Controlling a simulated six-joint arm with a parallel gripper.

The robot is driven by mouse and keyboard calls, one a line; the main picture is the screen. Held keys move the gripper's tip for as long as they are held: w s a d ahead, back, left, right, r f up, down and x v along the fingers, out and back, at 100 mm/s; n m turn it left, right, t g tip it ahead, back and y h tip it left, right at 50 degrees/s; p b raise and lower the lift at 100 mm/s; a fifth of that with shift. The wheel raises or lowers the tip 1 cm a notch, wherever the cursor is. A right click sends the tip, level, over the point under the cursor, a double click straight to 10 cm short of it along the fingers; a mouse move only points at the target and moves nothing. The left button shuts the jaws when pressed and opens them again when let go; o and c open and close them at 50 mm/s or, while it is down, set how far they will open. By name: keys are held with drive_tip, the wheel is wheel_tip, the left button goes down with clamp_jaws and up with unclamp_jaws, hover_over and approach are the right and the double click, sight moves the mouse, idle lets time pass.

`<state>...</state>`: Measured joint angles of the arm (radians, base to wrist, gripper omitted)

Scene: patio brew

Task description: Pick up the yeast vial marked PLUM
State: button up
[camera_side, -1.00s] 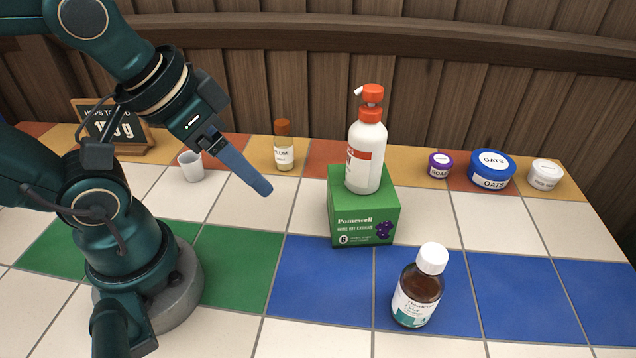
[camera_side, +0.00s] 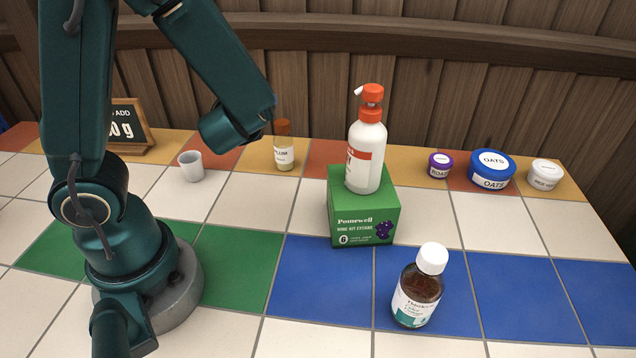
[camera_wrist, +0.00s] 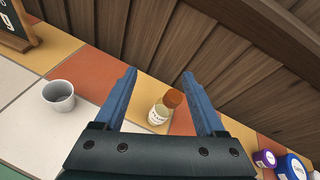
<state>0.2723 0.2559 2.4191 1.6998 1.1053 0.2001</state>
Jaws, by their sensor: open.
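The PLUM yeast vial (camera_side: 284,152) stands upright on the tiles at the back, left of the green box. It has an orange-brown cap, pale contents and a white label. In the wrist view the vial (camera_wrist: 159,113) shows between the two blue fingers of my gripper (camera_wrist: 158,90), closer to the right finger. The fingers are apart and hold nothing. I cannot tell how far the vial is beyond the fingertips. In the side view the fingers are hidden behind my arm, and the end of my wrist is just left of the vial.
A white cup (camera_side: 190,166) stands left of the vial, with a chalkboard sign (camera_side: 128,128) behind. A green box (camera_side: 362,212) bears a white pump bottle (camera_side: 366,150). A brown bottle (camera_side: 418,290) stands in front; several tubs, including OATS (camera_side: 491,171), stand back right.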

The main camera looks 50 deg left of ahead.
sight(281, 130)
drive_tip(key=d+f+m, duration=0.1)
drive_tip(key=w+f+m, duration=0.1)
drive_tip(key=f+m, duration=0.1)
drive_tip(key=w+d+f+m+t+h, duration=0.1)
drive_tip(key=shift+w+d+f+m, duration=0.2)
drive_tip(key=shift+w+d+m, duration=0.05)
drive_tip(key=shift+d+m, duration=0.1)
drive_tip(key=shift+f, duration=0.45)
drive_tip(key=shift+h, duration=0.3)
drive_tip(key=shift+x, duration=2.4)
drive_tip(key=shift+r, duration=0.1)
clamp_jaws()
